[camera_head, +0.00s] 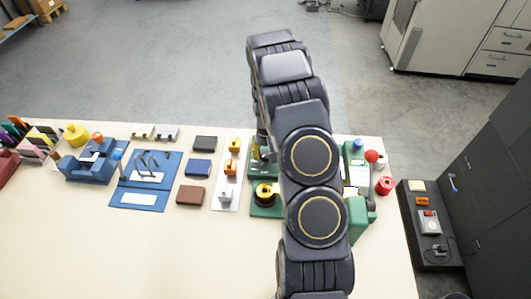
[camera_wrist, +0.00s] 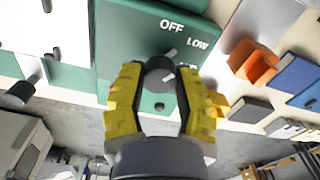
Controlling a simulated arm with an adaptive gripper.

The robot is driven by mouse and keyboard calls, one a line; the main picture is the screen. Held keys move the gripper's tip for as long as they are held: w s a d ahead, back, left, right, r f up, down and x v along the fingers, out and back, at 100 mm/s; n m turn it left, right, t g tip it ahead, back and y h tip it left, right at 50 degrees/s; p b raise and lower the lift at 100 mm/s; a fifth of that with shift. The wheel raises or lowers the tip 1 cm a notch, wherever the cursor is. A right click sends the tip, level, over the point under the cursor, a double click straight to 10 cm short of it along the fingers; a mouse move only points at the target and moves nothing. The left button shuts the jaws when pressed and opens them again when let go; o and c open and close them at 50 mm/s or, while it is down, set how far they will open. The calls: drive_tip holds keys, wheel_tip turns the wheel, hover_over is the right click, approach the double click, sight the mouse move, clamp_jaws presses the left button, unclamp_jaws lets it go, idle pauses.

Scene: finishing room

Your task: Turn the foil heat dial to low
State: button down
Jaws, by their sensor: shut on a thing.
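In the wrist view the foil heat dial (camera_wrist: 158,73) is a dark round knob on a green panel (camera_wrist: 125,40) lettered OFF and LOW, with a third label partly hidden behind my finger. A pale mark sits at the knob's upper right, on the side of OFF and LOW; I cannot tell exactly which setting it points to. My gripper (camera_wrist: 160,80) has yellow ridged fingers, one on each side of the knob, shut on it. In the head view my arm hides the dial and gripper; part of the green machine (camera_head: 355,152) shows beside it.
Left of my arm, an orange block (camera_head: 231,167) stands on a white strip, with dark, blue and brown blocks (camera_head: 190,196) beside it. A blue board (camera_head: 140,190) lies further left. A red knob (camera_head: 372,156) is at right. The table's front (camera_head: 130,255) is clear.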

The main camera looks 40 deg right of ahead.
sight(266, 154)
drive_tip(key=shift+m, duration=1)
drive_tip(key=shift+s+f, duration=0.1)
drive_tip(key=c, duration=0.7)
unclamp_jaws()
drive_tip(key=shift+o, duration=0.2)
wheel_tip(266, 154, up, 12)
